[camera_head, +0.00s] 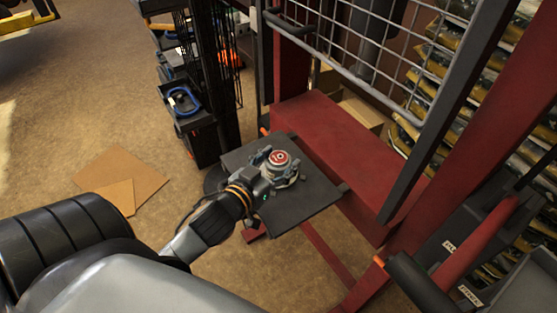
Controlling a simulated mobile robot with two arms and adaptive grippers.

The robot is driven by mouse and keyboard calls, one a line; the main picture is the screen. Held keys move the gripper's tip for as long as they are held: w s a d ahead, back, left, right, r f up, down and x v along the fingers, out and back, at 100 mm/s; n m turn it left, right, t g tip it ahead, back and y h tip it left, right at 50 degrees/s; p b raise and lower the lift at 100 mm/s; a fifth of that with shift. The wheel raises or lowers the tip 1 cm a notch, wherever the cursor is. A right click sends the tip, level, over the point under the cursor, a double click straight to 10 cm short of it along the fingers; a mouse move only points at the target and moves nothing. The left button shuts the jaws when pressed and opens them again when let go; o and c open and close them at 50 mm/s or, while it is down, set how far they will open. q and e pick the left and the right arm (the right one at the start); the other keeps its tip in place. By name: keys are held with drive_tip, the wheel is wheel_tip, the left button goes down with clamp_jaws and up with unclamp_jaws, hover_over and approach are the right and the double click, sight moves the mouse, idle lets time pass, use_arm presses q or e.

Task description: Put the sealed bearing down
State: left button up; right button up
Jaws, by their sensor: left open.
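The sealed bearing (284,160), a round grey piece with a red top marked in white, rests on a flat dark plate (312,193). The plate sticks out in front of the red press frame. My left gripper (272,167) reaches in from the left at the bearing's near left side. Its fingers are open and close beside the bearing; whether they touch it cannot be told. My right gripper is not in view.
A red frame (345,150) with a wire mesh guard (350,35) stands behind the plate. A black cart (190,120) with a blue item stands left of it. Flat cardboard (138,172) lies on the floor. Dark handles (415,280) are at lower right.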

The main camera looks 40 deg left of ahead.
sight(273, 164)
use_arm(q)
drive_tip(key=shift+s+a+f, duration=0.1)
drive_tip(key=shift+a+f, duration=0.05)
drive_tip(key=shift+f, duration=0.65)
drive_tip(key=shift+r, duration=0.2)
drive_tip(key=shift+r+p, duration=0.3)
drive_tip(key=shift+r, duration=0.2)
drive_tip(key=s, duration=0.1)
drive_tip(key=s+b, duration=0.1)
drive_tip(key=s, duration=0.3)
drive_tip(key=shift+s+a+r, duration=0.15)
drive_tip(key=shift+s+r, duration=0.1)
drive_tip(key=shift+r, duration=0.15)
drive_tip(key=s, duration=0.1)
drive_tip(key=s+r+p, duration=0.1)
drive_tip(key=s+p, duration=0.1)
drive_tip(key=s, duration=0.1)
drive_tip(key=shift+r, duration=0.3)
drive_tip(key=shift+s+r+p, duration=0.15)
drive_tip(key=shift+s+p, duration=0.35)
drive_tip(key=shift+s, duration=0.4)
drive_tip(key=shift+d, duration=0.2)
